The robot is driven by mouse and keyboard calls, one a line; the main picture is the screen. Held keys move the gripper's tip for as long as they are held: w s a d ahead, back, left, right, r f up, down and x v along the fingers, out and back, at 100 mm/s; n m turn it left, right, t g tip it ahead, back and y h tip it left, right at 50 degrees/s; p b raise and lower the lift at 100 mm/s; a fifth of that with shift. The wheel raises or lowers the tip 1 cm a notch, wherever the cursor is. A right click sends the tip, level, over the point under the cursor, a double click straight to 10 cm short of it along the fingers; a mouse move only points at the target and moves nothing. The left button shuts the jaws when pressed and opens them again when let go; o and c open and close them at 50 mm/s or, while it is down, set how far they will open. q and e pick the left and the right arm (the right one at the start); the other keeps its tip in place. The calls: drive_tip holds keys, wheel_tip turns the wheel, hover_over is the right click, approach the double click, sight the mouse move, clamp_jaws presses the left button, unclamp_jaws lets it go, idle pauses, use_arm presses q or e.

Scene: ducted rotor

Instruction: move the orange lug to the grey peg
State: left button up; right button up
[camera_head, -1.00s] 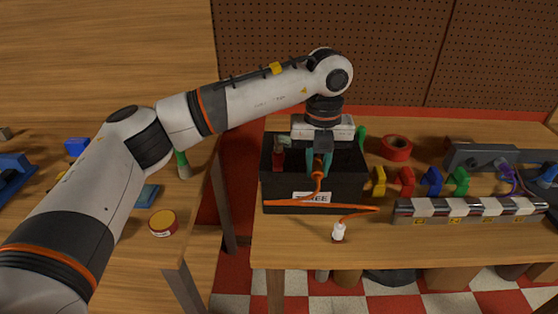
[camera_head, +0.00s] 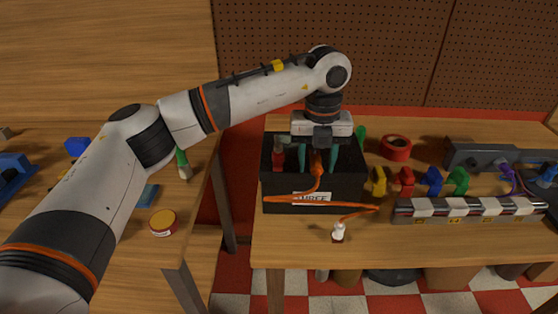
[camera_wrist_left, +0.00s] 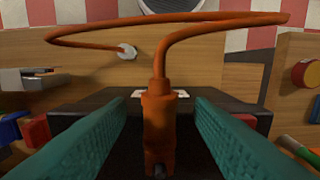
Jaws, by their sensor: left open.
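The orange lug (camera_wrist_left: 160,118) stands between the two teal fingers of my left gripper (camera_wrist_left: 158,135), with a visible gap on each side. Its orange cable rises from it and bends away. In the head view the lug (camera_head: 316,163) is at the black box (camera_head: 340,185) with a white label, and my left gripper (camera_head: 317,158) is open over the box, one finger on each side of the lug. I cannot pick out the grey peg; the box's inside is dark and partly hidden by my gripper. My right gripper is out of view.
The cable ends at a white plug (camera_head: 338,232) on the table front. Yellow (camera_head: 379,181), red (camera_head: 406,180), blue and green pieces stand right of the box, behind a striped metal bar (camera_head: 470,210). A red tape roll (camera_head: 396,147) lies behind. A red-handled item (camera_head: 278,157) is in the box.

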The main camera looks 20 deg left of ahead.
use_arm(q)
wheel_tip(320, 180, up, 12)
drive_tip(key=b, duration=0.1)
